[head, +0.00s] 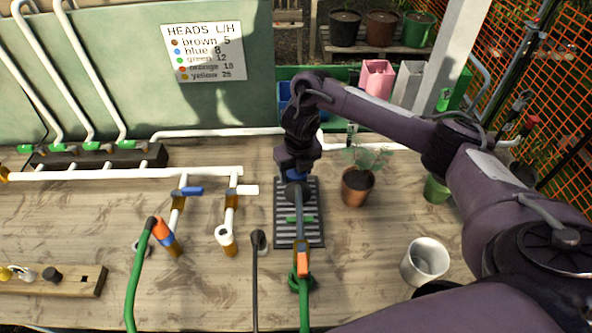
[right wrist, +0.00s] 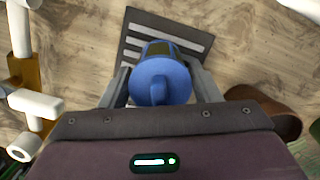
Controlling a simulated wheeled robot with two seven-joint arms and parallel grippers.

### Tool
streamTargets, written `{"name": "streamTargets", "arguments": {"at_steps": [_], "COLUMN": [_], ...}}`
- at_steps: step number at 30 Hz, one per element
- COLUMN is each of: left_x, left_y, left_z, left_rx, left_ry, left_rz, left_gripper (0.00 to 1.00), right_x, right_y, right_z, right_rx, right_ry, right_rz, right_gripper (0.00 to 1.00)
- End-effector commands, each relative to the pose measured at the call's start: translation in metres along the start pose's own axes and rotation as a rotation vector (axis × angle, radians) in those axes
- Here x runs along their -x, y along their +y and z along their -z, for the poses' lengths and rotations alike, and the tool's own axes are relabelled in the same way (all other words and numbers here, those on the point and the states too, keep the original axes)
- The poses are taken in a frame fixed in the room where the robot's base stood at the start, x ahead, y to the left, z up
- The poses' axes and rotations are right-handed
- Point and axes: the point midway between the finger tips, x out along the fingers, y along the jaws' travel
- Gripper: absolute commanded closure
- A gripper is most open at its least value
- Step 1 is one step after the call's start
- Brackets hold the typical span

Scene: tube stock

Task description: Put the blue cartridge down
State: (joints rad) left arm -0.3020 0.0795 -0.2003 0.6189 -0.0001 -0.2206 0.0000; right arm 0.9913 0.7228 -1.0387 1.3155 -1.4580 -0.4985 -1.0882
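The blue cartridge (right wrist: 158,82) is between the two fingers of my right gripper (right wrist: 160,84), with its looped end toward the camera. The fingers lie against both its sides. In the head view, my right gripper (head: 298,165) points down at the back end of a dark slatted tray (head: 314,233) on the bench. Only a little blue of the cartridge shows there. The slatted tray also shows beyond the cartridge in the right wrist view (right wrist: 133,28). I cannot tell whether the cartridge touches the tray. My left gripper is not in view.
A potted plant (head: 357,187) stands just right of the tray. White pipes (head: 130,173) and a green hose (head: 133,285) are on the left. An orange-ended hose (head: 302,263) crosses the tray's front.

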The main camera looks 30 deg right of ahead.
Motion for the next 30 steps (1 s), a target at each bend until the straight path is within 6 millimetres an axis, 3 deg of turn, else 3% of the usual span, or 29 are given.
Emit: {"name": "streamTargets", "arguments": {"at_steps": [4, 14, 30], "left_x": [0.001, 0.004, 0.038], "left_y": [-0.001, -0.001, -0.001], "left_z": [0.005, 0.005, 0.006], "left_rx": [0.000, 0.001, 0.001], "left_ry": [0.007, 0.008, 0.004], "left_rz": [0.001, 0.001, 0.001], "left_gripper": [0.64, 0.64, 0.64], "right_x": [0.000, 0.005, 0.104], "right_y": [0.000, 0.000, -0.001], "right_z": [0.000, -0.001, -0.002], "right_rx": [0.000, 0.000, 0.002], "right_ry": [0.001, 0.000, -0.004], "right_rz": [0.000, 0.000, 0.002], "right_gripper": [0.25, 0.25, 0.25]}}
